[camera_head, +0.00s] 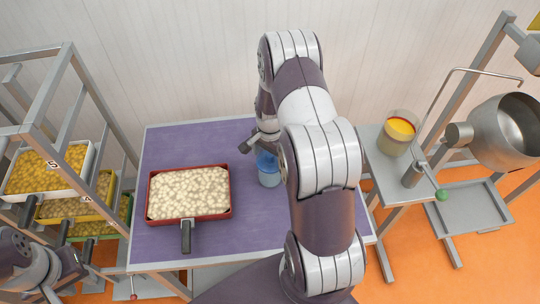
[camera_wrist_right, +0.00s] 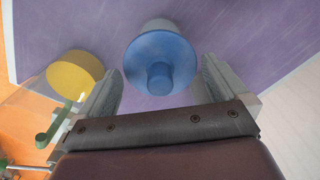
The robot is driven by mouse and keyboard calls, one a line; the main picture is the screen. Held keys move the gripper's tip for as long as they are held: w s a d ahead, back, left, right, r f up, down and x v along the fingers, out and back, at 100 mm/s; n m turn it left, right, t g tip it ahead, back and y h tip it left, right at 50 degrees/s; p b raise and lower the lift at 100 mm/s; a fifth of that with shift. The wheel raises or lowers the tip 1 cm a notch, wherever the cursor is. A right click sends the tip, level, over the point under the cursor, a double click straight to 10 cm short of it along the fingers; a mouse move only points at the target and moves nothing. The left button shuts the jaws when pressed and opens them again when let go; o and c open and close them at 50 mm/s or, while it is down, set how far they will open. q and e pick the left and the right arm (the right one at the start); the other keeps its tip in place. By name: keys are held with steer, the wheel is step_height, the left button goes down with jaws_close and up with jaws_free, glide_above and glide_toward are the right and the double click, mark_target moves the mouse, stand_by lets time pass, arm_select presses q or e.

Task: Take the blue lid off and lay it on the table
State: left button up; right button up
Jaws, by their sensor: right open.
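The blue lid (camera_wrist_right: 160,52) is a round disc with a knob in its middle, seen face-on in the right wrist view. It sits on a pale container (camera_wrist_right: 158,23), mostly hidden behind it. In the head view the lidded container (camera_head: 268,171) stands on the purple table, partly hidden by my right arm. My right gripper (camera_wrist_right: 158,88) is open, with one finger on each side of the lid's knob and nothing held between them. In the head view my right gripper (camera_head: 256,142) is just above the container. My left gripper (camera_head: 62,276) is at the lower left, off the table.
A red pan (camera_head: 151,207) of pale pieces lies on the left of the purple table (camera_head: 260,222), its handle toward me. A rack (camera_head: 88,80) with several trays stands left. At right, a side table (camera_head: 385,190) holds a jar of yellow content (camera_head: 397,137) beside a metal pot (camera_head: 500,130).

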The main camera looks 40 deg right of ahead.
steer(key=shift+f, duration=0.25)
steer(key=c, duration=0.8)
steer(key=shift+o, duration=0.2)
steer(key=shift+r, duration=0.1)
